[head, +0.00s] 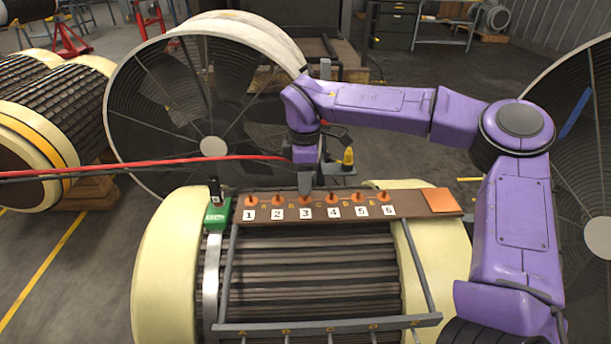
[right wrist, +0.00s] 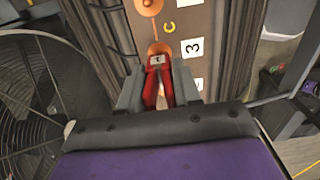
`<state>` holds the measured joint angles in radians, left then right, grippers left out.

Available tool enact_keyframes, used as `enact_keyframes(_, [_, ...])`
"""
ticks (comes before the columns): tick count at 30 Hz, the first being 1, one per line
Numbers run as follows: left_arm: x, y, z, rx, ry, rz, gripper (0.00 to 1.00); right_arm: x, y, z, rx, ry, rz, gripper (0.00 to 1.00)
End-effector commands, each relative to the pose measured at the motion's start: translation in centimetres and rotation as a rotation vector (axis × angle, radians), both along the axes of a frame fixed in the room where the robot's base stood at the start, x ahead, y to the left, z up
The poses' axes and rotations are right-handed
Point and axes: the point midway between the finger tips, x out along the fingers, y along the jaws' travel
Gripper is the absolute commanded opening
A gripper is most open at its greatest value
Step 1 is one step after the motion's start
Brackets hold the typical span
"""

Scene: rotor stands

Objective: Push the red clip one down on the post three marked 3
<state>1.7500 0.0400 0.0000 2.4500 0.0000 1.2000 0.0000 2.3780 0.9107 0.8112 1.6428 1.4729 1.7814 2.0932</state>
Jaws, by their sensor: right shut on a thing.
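The brown board (head: 415,203) lies across the top of the ribbed rotor, with a row of orange posts and white labels 1 to 6. My right gripper (head: 305,190) comes down from above at the post by label 3 (head: 305,214). In the right wrist view the red clip (right wrist: 158,78) is between the fingers of my right gripper (right wrist: 158,95). Its front end is over the orange post (right wrist: 160,47) beside the 3 label. The gripper hides most of that post in the head view. I cannot tell how far down the clip sits. My left gripper is not in view.
A red and black cable pair (head: 150,164) runs in from the left to my right gripper. A green block with a black upright piece (head: 217,213) stands left of label 1. An orange pad (head: 441,201) is at the board's right end. A grey frame (head: 330,325) lies in front.

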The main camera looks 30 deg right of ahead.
Motion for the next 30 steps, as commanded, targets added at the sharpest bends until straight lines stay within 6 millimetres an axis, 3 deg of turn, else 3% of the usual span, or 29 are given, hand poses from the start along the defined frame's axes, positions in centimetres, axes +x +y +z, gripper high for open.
enact_keyframes(30, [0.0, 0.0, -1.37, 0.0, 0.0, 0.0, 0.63, 0.0, 0.01, -1.47, -0.001, -0.001, 0.0, 0.0])
